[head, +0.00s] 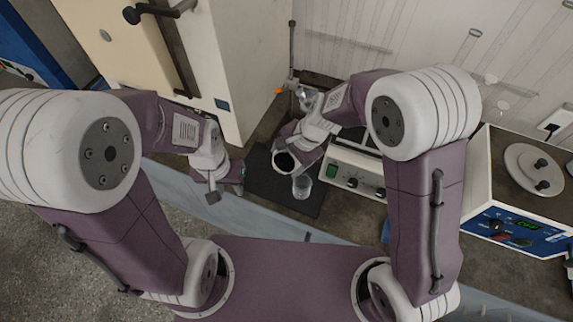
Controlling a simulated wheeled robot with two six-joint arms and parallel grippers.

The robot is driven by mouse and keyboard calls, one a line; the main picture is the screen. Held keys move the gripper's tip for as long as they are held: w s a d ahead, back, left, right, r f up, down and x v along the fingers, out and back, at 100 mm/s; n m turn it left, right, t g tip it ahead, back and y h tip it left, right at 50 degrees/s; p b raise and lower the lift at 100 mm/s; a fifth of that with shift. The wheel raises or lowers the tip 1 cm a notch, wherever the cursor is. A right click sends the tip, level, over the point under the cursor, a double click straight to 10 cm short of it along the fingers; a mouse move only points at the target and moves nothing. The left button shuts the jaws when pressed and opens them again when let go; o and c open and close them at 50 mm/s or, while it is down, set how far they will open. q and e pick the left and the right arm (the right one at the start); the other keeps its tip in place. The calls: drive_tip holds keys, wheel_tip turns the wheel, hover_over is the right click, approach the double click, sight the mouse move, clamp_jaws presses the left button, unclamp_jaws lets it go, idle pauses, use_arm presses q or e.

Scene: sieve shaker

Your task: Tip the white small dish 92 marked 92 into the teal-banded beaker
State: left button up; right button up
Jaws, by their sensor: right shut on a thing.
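A round white-rimmed dish with a dark inside (285,161) is held tilted by my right gripper (298,151), which is shut on it. Its marking cannot be read from here. A clear glass beaker (302,187) stands upright on the dark mat, just below and to the right of the dish in the head view. Its band colour is too small to tell. The dish's lower edge is close to the beaker's rim. My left gripper (226,192) is empty, with its fingers apart, left of the mat near the bench's front edge.
The dark mat (262,184) lies on the bench. A white control box with a green switch (345,174) stands right of the beaker. A balance-like device with a round plate (533,168) is far right. A cream cabinet (222,60) and a stand rod (291,45) are behind.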

drive_tip(key=shift+s+d+r+t+y+b, duration=0.2)
drive_tip(key=shift+y+b, duration=0.75)
drive_tip(key=shift+b, duration=2.65)
drive_tip(key=shift+d+f+t+y+b, duration=0.1)
drive_tip(key=shift+d+t+y+b, duration=0.65)
drive_tip(key=shift+b, duration=2.85)
drive_tip(key=shift+s+a+r+t+y+b, duration=0.15)
drive_tip(key=shift+y+b, duration=1.05)
drive_tip(key=shift+b, duration=2.4)
drive_tip(key=d+t+y+b, duration=0.1)
drive_tip(key=y+b, duration=0.2)
drive_tip(key=b, duration=0.4)
drive_tip(key=d+t+y+b, duration=0.1)
drive_tip(key=y+b, duration=0.1)
drive_tip(key=b, duration=0.6)
drive_tip(key=s+d+y+b, duration=0.1)
drive_tip(key=y+b, duration=0.2)
drive_tip(key=b, duration=0.5)
drive_tip(key=shift+s+d+f+t+y, duration=0.1)
drive_tip(key=shift+d+f+t+y, duration=0.05)
drive_tip(key=shift+d+t+y, duration=0.2)
drive_tip(key=shift+a, duration=0.1)
drive_tip(key=h+p, duration=0.1)
drive_tip(key=p, duration=0.2)
drive_tip(key=a+g+h+p, duration=0.1)
drive_tip(key=p, duration=0.2)
drive_tip(key=h+p, duration=0.2)
drive_tip(key=p, duration=0.1)
drive_tip(key=shift+w+a+r, duration=0.3)
drive_tip(key=shift+r, duration=0.1)
